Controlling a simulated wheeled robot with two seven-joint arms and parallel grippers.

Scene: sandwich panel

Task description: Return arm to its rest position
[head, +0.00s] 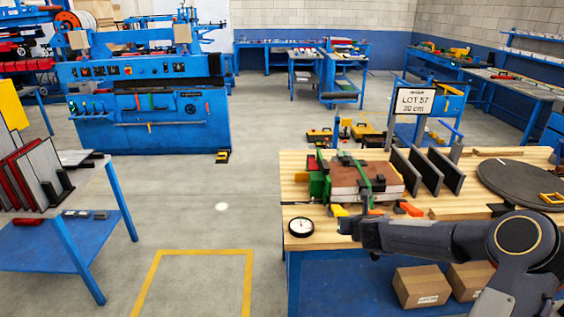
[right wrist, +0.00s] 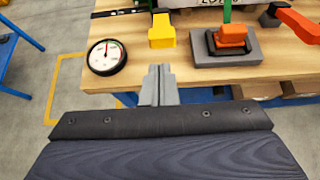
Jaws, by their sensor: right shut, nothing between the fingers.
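My right arm (head: 430,238) reaches in from the right in the head view, over the front edge of the wooden bench (head: 300,262). My right gripper (head: 345,228) is at the bench's front edge, just right of the round dial gauge (head: 301,227). In the right wrist view my right gripper (right wrist: 159,72) has its grey fingers together with nothing between them. A yellow block (right wrist: 162,32) is just beyond the fingertips and the dial gauge (right wrist: 107,57) is to their left. The layered panel (head: 365,180) with green clamp parts sits farther back on the bench. My left gripper is out of view.
A grey block with an orange part (right wrist: 226,43) is right of the fingertips. Dark upright plates (head: 424,172) and a dark round disc (head: 525,180) stand on the bench. Cardboard boxes (head: 421,287) are below. The floor left of the bench is open.

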